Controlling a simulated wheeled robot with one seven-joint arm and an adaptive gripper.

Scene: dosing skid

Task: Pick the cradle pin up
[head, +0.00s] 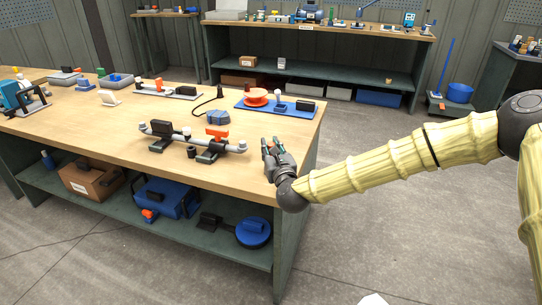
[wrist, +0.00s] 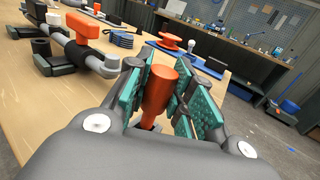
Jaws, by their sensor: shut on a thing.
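The cradle pin (wrist: 158,92) is an orange, roughly cylindrical piece with a wider upper part. In the wrist view it stands between the teal pads of my gripper (wrist: 160,100), which is shut on it. In the head view my gripper (head: 272,150) is at the right end of the wooden bench, just right of the grey pipe's end, and the pin is barely visible there. The grey pipe (head: 232,148) rests on dark cradles and carries an orange handle (head: 217,133). It also shows at the upper left in the wrist view (wrist: 95,62).
The bench (head: 110,135) has a blue board with an orange reel (head: 256,97) behind the pipe, and a small blue block (head: 218,117) with a black cable. More fixtures stand at the left. Bare wood lies in front of the pipe. The floor right of the bench is open.

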